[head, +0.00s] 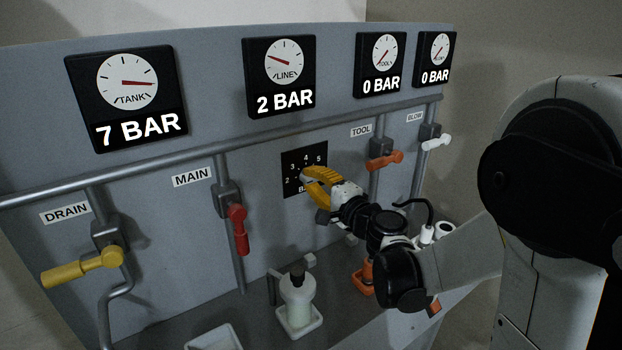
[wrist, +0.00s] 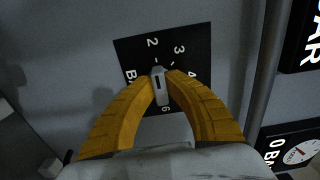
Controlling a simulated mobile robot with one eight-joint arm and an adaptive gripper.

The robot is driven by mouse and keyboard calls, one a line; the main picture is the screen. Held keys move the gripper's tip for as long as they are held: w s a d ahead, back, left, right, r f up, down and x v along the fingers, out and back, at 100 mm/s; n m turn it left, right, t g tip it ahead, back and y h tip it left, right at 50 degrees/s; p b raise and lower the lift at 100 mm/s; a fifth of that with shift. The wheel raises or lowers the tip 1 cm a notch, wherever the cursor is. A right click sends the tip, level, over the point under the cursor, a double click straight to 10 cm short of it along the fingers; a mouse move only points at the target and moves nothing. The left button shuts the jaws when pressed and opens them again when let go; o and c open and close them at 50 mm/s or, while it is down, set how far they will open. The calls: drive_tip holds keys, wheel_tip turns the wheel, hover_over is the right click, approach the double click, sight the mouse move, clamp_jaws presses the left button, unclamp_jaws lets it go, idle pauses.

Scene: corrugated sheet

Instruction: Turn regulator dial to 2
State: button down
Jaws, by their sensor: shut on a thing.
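The regulator dial is a small grey knob (wrist: 159,88) on a black plate (head: 292,160) on the panel, marked with numbers including 2, 3, 4 and 5. My gripper (head: 306,174), with yellow fingers, is at the plate and hides the knob in the head view. In the wrist view my gripper (wrist: 160,77) is shut on the knob, one finger on each side. The knob's long side runs up toward the 2, with a dark line on it. The LINE gauge (head: 279,63) reads 2 BAR.
The TANK gauge (head: 127,82) reads 7 BAR; the TOOL gauge (head: 381,54) and BLOW gauge (head: 437,48) read 0 BAR. A yellow DRAIN handle (head: 80,267), red MAIN handle (head: 238,229) and orange TOOL handle (head: 384,160) stick out. A bottle (head: 297,299) stands below the dial.

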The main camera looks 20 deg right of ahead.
idle(0.3)
drive_tip(key=c, duration=1.4)
unclamp_jaws()
drive_tip(key=v, duration=1.2)
